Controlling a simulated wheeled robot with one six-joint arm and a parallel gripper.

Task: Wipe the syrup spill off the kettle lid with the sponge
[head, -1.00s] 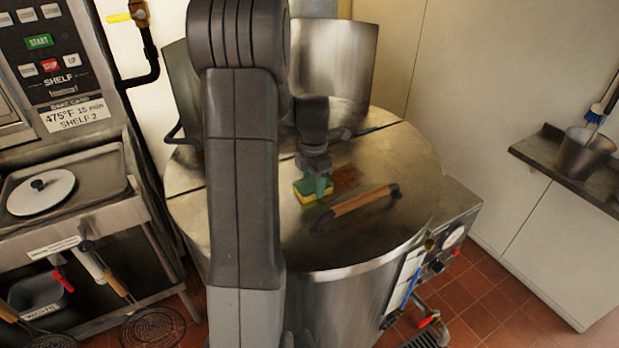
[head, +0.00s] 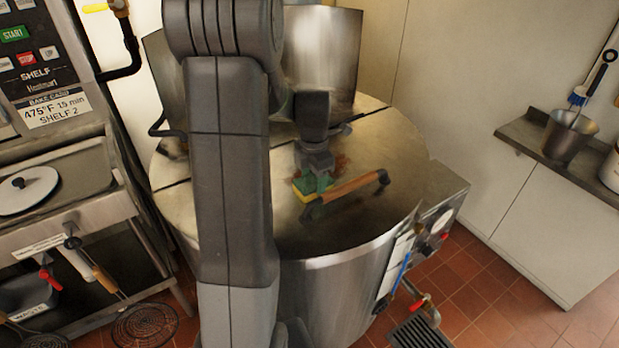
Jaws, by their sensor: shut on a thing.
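The kettle lid (head: 365,215) is a round steel cover with a wooden handle (head: 352,187) on its near right part. A brown syrup spill (head: 343,164) shows on the lid behind the handle, partly hidden by my gripper. My gripper (head: 315,180) is shut on a green and yellow sponge (head: 304,192). The sponge is at the lid, beside the left end of the handle and at the spill's left side. Whether it presses on the lid I cannot tell.
My arm hides the left part of the kettle. A raised steel panel (head: 322,60) stands behind the lid. A shelf (head: 520,133) with a metal pot (head: 567,137) is at the right. An oven panel and a tray with a white lid (head: 28,190) are at the left.

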